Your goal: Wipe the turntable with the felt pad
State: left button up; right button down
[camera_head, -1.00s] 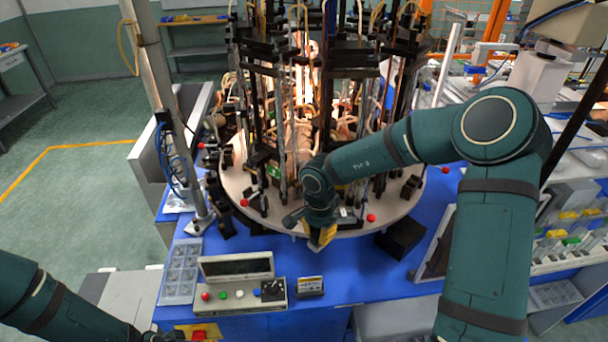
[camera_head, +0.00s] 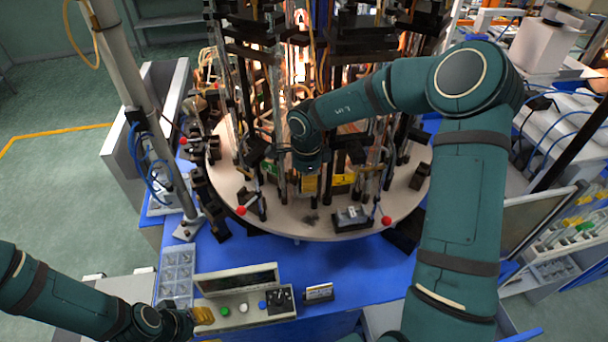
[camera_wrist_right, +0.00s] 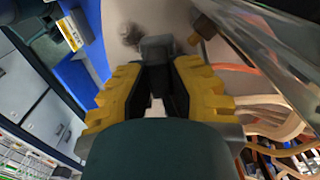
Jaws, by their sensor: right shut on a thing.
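The round turntable (camera_head: 290,222) has a beige top, also seen in the right wrist view (camera_wrist_right: 125,12). A dark smudge (camera_head: 311,217) marks its front part and shows in the right wrist view (camera_wrist_right: 130,34). My right gripper (camera_head: 311,185), with yellow fingers (camera_wrist_right: 157,80), is low over the turntable, just behind the smudge. It is shut on a dark grey block (camera_wrist_right: 155,48), apparently the felt pad, beside the smudge. I cannot tell whether the pad touches the surface. My left gripper (camera_head: 200,317) is beside the control box; its jaws are unclear.
Tall dark fixtures and glowing glassware crowd the turntable's middle. A small black fixture (camera_head: 352,217) and red balls (camera_head: 387,220) stand near its front rim. A control box (camera_head: 240,290) and a small labelled device (camera_head: 318,292) sit on the blue table (camera_head: 350,270).

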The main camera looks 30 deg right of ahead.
aim_at(308, 194)
jog(key=shift+s+f, duration=0.25)
jog(key=shift+f, duration=2.5)
jog(key=shift+d, duration=0.1)
jog(key=shift+s, duration=0.75)
jog(key=shift+s+a, duration=0.3)
jog(key=shift+s, duration=0.55)
jog(key=shift+s+a, duration=0.35)
jog(key=shift+s, duration=0.55)
jog(key=shift+s+a, duration=0.3)
jog(key=shift+s, duration=0.55)
jog(key=shift+w+d, duration=0.3)
jog(key=shift+w, duration=0.85)
jog(key=shift+w+d, duration=0.3)
jog(key=shift+w, duration=0.8)
jog(key=shift+w+d, duration=0.3)
jog(key=shift+w, duration=0.85)
